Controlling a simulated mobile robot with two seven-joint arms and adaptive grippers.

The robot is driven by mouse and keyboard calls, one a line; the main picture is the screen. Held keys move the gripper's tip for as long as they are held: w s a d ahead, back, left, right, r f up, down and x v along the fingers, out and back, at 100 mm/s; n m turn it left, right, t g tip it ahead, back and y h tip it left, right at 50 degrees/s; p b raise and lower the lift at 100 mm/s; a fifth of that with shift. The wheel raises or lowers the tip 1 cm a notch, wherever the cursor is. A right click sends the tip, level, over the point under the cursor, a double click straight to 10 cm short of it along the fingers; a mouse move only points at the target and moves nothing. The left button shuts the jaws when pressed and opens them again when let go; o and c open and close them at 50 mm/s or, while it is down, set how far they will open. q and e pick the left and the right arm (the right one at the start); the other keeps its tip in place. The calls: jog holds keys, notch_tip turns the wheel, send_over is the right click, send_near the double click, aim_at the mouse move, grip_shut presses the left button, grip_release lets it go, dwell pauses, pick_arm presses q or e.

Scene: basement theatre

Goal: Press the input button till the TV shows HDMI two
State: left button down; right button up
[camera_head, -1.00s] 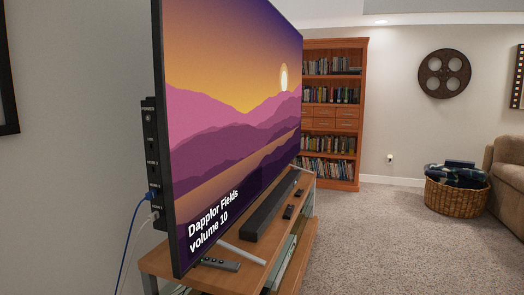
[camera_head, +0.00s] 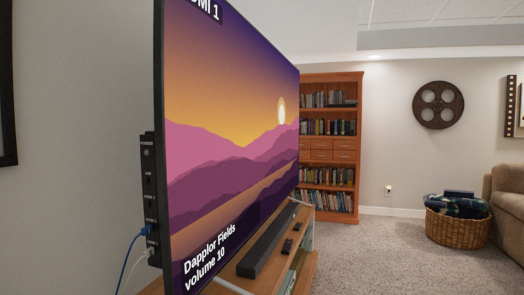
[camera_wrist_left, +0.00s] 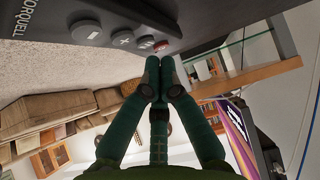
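The TV (camera_head: 225,130) stands at an angle on the left of the head view, showing a purple mountain picture. A cut-off label ending in "MI 1" is at its top edge; "Dapplor Fields volume 10" is at its bottom. In the left wrist view, a dark panel (camera_wrist_left: 130,14) carries a grey round button (camera_wrist_left: 86,31), a plus button (camera_wrist_left: 123,38), a minus button (camera_wrist_left: 146,42) and a red button (camera_wrist_left: 161,46). My left gripper (camera_wrist_left: 160,66) is shut and empty, its tips close to the red button; contact cannot be told. My right gripper is not in view.
The wooden TV stand (camera_head: 303,262) holds a black soundbar (camera_head: 266,245) and small dark items. A side panel (camera_head: 148,190) behind the TV has a blue cable. A bookcase (camera_head: 331,146), basket (camera_head: 457,229) and sofa (camera_head: 508,201) stand farther off. The carpet between is clear.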

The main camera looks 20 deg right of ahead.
pick_arm(q)
jog(key=shift+f, duration=0.4)
jog(key=shift+f, duration=0.15)
dwell(0.4)
jog(key=shift+r+p, duration=0.6)
jog(key=shift+r, duration=0.1)
